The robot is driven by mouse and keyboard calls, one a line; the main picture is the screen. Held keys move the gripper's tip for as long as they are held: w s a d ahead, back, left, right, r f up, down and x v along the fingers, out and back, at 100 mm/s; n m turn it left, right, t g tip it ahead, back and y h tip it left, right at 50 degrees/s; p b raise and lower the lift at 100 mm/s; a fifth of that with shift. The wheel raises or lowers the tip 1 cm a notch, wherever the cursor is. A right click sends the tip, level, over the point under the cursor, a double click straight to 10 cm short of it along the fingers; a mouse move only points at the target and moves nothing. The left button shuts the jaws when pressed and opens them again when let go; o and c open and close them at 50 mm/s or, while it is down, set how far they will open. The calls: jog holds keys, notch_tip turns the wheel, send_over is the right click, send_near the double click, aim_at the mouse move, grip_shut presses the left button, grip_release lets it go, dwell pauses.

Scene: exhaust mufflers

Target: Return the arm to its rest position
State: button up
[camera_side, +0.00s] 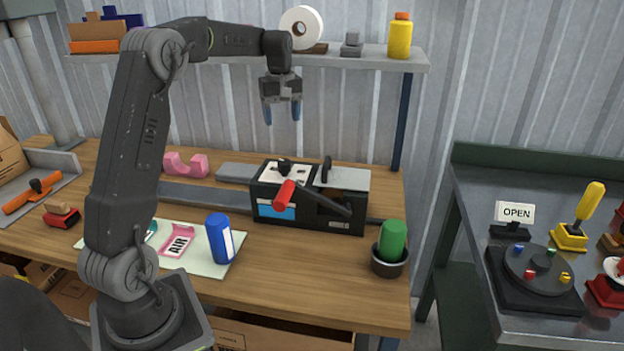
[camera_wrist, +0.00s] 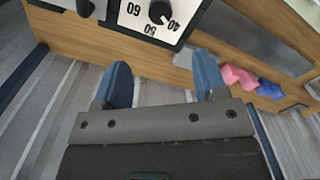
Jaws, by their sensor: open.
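My gripper (camera_side: 282,112) hangs in the air above the black machine (camera_side: 320,215), pointing down, with its two blue fingertips apart and nothing between them. The machine has a red-handled lever (camera_side: 284,195) at its front and a dial on top. In the wrist view my gripper (camera_wrist: 162,85) shows its blue fingers spread and empty. A white dial plate (camera_wrist: 150,14) with numbers shows beyond the fingers at the top of that view.
A shelf (camera_side: 375,60) behind my gripper holds a tape roll (camera_side: 302,27) and a yellow bottle (camera_side: 400,36). On the bench are a blue can (camera_side: 218,238), a green cylinder (camera_side: 392,240) in a dark cup, and a pink holder (camera_side: 186,165). A metal table (camera_side: 470,215) stands right.

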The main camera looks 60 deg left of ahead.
jog(key=s+d+r+m+t, duration=0.1)
jog(key=s+d+r+m, duration=0.15)
jog(key=d, duration=0.45)
jog(key=s+d+r+m+t, duration=0.1)
jog(key=s+d+m, duration=0.2)
jog(key=d, duration=0.3)
jog(key=s+d+r+m+t, duration=0.1)
jog(key=s+d+r+m, duration=0.15)
jog(key=d, duration=0.45)
jog(key=s+d+f+m+t, duration=0.1)
jog(key=s+d+f+m, duration=0.1)
jog(key=s+d+m, duration=0.2)
jog(key=s+d+f+m+t, duration=0.1)
jog(key=s+d+f+m, duration=0.2)
jog(key=s, duration=0.7)
jog(key=d, duration=0.2)
jog(key=shift+s+d+f+m+t, duration=0.2)
jog(key=shift+d+m+t, duration=0.1)
jog(key=shift+d+m, duration=0.1)
